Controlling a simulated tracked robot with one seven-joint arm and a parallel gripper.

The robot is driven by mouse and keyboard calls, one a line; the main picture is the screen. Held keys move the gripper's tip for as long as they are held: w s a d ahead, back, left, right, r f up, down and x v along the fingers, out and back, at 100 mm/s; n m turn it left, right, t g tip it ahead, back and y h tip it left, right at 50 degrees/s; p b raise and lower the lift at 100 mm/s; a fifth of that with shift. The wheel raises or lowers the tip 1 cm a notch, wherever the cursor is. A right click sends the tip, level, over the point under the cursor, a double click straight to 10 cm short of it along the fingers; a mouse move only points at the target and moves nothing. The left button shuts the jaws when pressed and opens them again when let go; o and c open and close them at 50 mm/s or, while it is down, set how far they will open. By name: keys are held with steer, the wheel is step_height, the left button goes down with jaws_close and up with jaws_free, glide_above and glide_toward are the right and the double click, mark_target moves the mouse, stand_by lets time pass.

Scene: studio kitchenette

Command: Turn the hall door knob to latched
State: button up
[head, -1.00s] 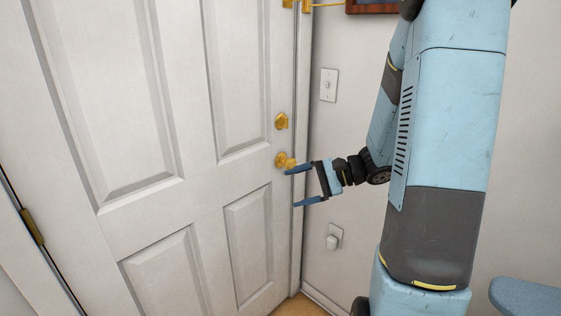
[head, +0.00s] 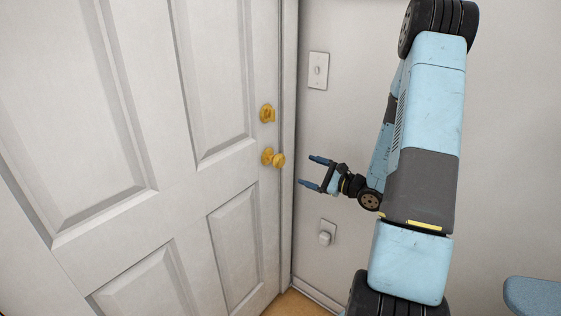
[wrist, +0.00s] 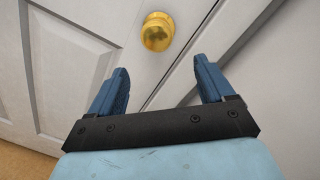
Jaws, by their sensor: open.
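The white hall door (head: 165,210) fills the left of the head view and looks closed against its frame. Its round brass knob (head: 272,158) sits near the right edge, below a brass deadbolt turn (head: 267,114). My gripper (head: 313,170) is open and empty, apart from the knob and to its right in the head view. In the wrist view the knob (wrist: 158,32) lies beyond the fingertips, between their lines. The two blue fingers of my gripper (wrist: 163,78) stand wide apart with nothing between them.
A light switch (head: 318,70) is on the wall right of the door. A plugged-in white fitting (head: 326,235) is low on that wall. A blue surface (head: 534,296) shows at the lower right. The space between gripper and knob is clear.

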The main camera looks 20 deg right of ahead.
mark_target(283, 162)
steer(key=x, duration=1.2)
steer(key=shift+a, duration=0.35)
steer(key=shift+c, duration=0.2)
